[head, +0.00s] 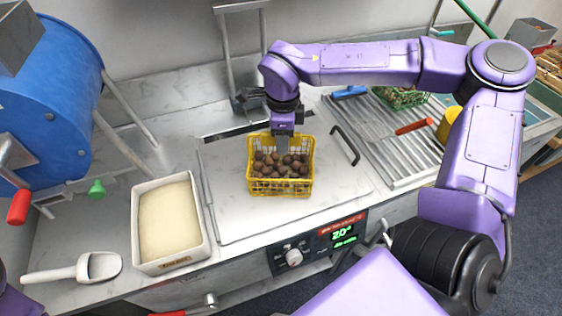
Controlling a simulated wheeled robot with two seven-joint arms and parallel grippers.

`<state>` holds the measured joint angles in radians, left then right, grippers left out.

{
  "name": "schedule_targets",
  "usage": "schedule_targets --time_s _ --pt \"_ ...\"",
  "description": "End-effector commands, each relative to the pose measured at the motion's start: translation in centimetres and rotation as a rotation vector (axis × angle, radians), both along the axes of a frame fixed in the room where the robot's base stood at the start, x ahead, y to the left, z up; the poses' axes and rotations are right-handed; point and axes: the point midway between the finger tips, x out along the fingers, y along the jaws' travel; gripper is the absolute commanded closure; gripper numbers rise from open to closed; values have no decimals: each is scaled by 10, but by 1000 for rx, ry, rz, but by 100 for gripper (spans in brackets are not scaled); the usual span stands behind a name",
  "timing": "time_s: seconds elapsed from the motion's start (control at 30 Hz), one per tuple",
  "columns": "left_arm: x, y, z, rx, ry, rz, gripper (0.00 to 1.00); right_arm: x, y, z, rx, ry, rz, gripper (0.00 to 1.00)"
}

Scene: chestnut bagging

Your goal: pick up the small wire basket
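A small yellow basket (281,189) with open grid walls stands upright on the flat metal plate (225,215) of the scale. Several brown chestnuts lie in it. My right gripper (282,150) points down at the basket's back rim, with its fingers at or just inside that rim. The fingers look close together, but whether they are closed on the rim cannot be made out. My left gripper is out of view; only a bit of purple arm shows at the lower left edge.
A white bin (141,225) of pale grain and a white scoop (85,268) are left of the plate. A blue drum (60,80) stands behind them. Right are a slatted rack (385,140), a red-handled tool (413,127) and a green net (402,98). The scale display (343,234) is lit.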

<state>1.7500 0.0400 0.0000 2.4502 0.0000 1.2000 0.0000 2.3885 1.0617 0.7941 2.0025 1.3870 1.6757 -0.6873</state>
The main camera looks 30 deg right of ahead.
Motion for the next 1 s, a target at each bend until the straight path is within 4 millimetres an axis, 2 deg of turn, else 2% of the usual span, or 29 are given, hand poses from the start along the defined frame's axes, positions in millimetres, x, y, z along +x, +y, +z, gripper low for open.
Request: schedule_targets --time_s 0.03,0.07,0.1,0.53,0.83,1.0 --pt "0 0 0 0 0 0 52 0 0 0 0 0 0 85" --pt "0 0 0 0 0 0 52 0 0 0 0 0 0 94" --pt "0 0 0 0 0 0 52 0 0 0 0 0 0 100" --pt "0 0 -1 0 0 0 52 1 0 5 0 -4 1 100" --pt "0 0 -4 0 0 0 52 1 1 34 -1 -6 1 100" --pt "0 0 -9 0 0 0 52 -11 10 48 1 -4 2 100"
